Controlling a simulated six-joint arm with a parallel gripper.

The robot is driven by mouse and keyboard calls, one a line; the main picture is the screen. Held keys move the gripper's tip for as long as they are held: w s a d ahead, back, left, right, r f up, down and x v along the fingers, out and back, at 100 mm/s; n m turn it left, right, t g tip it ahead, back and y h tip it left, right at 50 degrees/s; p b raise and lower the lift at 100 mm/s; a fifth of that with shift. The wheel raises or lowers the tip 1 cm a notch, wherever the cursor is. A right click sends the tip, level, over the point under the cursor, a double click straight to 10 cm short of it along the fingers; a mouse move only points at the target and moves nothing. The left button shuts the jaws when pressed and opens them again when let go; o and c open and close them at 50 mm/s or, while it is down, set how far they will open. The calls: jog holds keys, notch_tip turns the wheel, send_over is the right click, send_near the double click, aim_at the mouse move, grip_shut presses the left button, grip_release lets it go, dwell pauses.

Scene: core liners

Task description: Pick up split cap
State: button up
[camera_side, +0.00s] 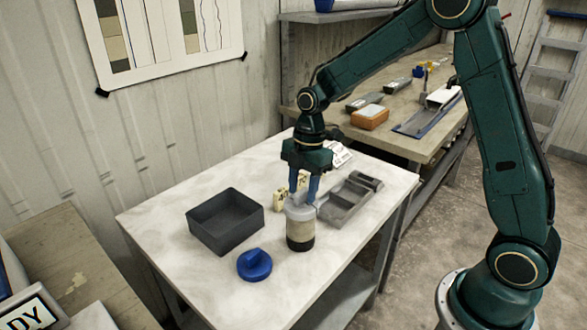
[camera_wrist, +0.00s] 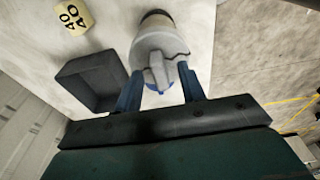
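The split cap (camera_side: 300,208) is pale grey and sits on top of an upright core liner (camera_side: 300,230) with a beige middle and a dark base. In the wrist view the cap (camera_wrist: 160,48) has a jagged crack line across it and a raised grip fin. My gripper (camera_side: 304,194) points down, just above the cap. In the wrist view its two blue fingers (camera_wrist: 160,92) are apart, one on each side of the fin, with a gap between. A blue cap (camera_side: 255,264) with a raised fin lies on the table in front.
A dark open bin (camera_side: 191,229) stands left of the liner. A grey metal holder (camera_side: 343,212) lies to the right. Small pale yellow numbered blocks (camera_side: 279,200) stand behind the liner. The front left of the white table (camera_side: 205,285) is clear.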

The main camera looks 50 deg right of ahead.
jog(key=shift+f, duration=0.5)
jog(key=shift+c, duration=0.4)
grip_shut()
